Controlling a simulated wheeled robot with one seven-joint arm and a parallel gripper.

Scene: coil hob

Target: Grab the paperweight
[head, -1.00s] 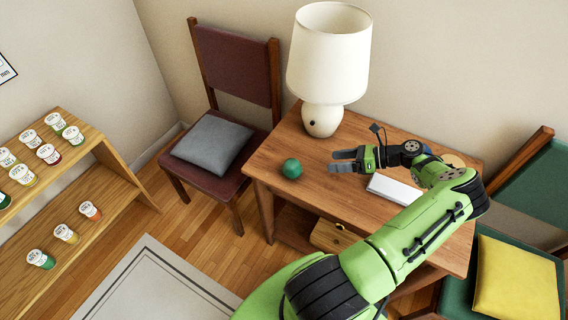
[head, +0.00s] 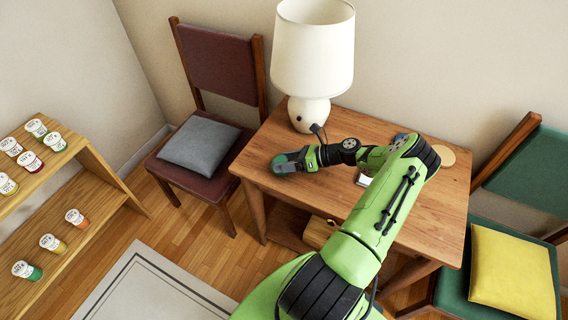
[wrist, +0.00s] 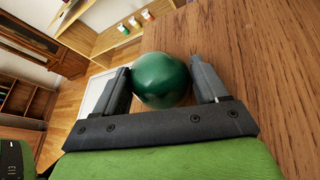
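The paperweight, a round dark green ball (wrist: 160,80), shows in the wrist view between the two fingers of my gripper (wrist: 160,72). It is on the wooden side table (head: 262,148), near the table's left end. In the head view my gripper (head: 287,160) reaches over this spot and mostly hides the ball. The fingers are spread wide, one on each side of the ball. They are very close to its sides, and I cannot tell whether they touch it.
A white lamp (head: 312,50) stands behind my gripper on the table. A white object (head: 363,180) and a round tan coaster (head: 437,157) lie farther right, partly beside my arm. A chair with a grey cushion (head: 200,145) is left of the table.

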